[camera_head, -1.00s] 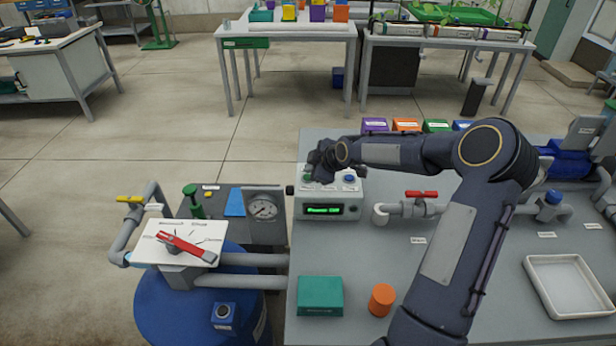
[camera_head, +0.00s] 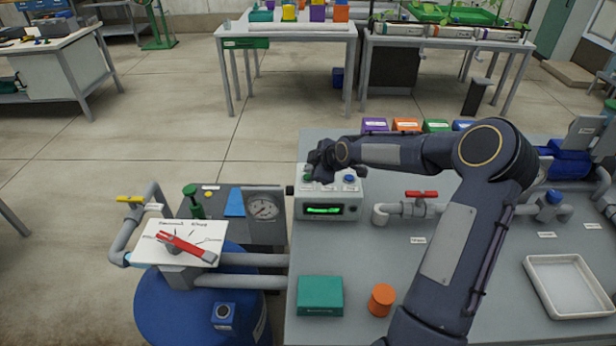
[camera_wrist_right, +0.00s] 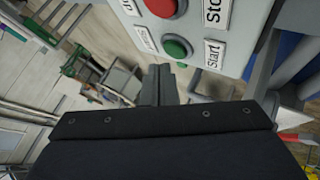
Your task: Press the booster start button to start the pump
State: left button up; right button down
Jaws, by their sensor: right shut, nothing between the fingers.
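A pale grey control box (camera_head: 306,209) with a lit green display (camera_head: 324,210) stands at the left of the skid's grey top. My right gripper (camera_head: 316,168) is over its upper face and hides part of the buttons there. In the right wrist view a green button (camera_wrist_right: 178,47) sits beside a label reading Start (camera_wrist_right: 213,55). A red button (camera_wrist_right: 160,7) sits beside a Stop label. My right gripper's fingers (camera_wrist_right: 160,76) are shut and empty, with tips close to the green button. I cannot tell whether they touch it. My left gripper is out of view.
A blue button (camera_head: 349,178) is on the box's right. A red-handled valve (camera_head: 421,194) on a pipe stands to the right. A green box (camera_head: 320,296) and an orange cylinder (camera_head: 381,299) are in front. A white tray (camera_head: 532,276) lies at right.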

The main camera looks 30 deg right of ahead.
jog(key=shift+f+b, duration=0.45)
jog(key=shift+f+b, duration=0.35)
jog(key=shift+f, duration=0.05)
dwell(0.6)
jog(key=shift+r, duration=0.1)
jog(key=shift+r+p, duration=0.55)
jog(key=shift+r, duration=0.15)
jog(key=shift+r, duration=0.1)
notch_tip(320, 180, up, 5)
jog(key=p, duration=0.3)
dwell(0.3)
dwell(0.7)
